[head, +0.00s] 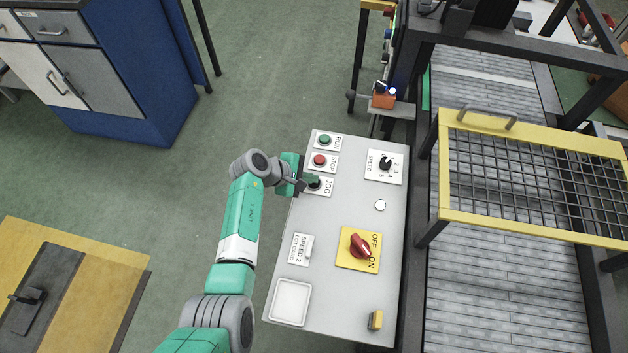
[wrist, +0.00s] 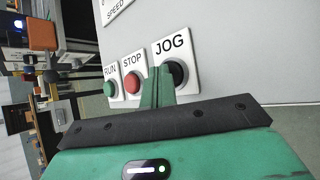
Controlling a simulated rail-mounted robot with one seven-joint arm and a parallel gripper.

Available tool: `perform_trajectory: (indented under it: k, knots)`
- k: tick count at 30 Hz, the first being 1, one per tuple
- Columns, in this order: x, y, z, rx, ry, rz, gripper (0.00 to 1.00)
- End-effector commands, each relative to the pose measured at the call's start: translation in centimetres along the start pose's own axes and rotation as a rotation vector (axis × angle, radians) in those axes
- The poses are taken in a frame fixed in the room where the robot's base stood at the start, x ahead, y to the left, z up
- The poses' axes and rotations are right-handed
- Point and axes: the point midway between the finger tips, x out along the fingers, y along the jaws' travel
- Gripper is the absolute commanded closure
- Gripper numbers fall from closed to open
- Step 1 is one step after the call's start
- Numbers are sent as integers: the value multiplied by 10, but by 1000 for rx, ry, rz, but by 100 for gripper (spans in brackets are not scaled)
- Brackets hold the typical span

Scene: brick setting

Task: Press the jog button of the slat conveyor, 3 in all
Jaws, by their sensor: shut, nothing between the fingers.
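The black jog button (wrist: 179,74) sits on a white plate marked JOG (head: 324,188) on the grey control panel (head: 335,215). My gripper (head: 312,180) is at the jog plate, its fingertips over the button in the head view and partly hiding it. In the wrist view my green fingers (wrist: 158,74) are together and empty, with their tips just left of the button and covering its left edge. I cannot tell whether the tips touch the button. The slat conveyor (head: 490,170) runs to the right of the panel.
The red STOP button (head: 320,160) and green RUN button (head: 325,140) sit close beside JOG. The panel also carries a speed knob (head: 386,163) and a red OFF/ON switch (head: 360,246). A yellow mesh guard (head: 530,125) covers part of the conveyor.

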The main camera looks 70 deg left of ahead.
Motion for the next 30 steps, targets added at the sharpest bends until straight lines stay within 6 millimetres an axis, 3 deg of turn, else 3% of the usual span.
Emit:
perform_trajectory:
  k: [30]
  knots:
    - [-16,11,12,0,0,0,100]
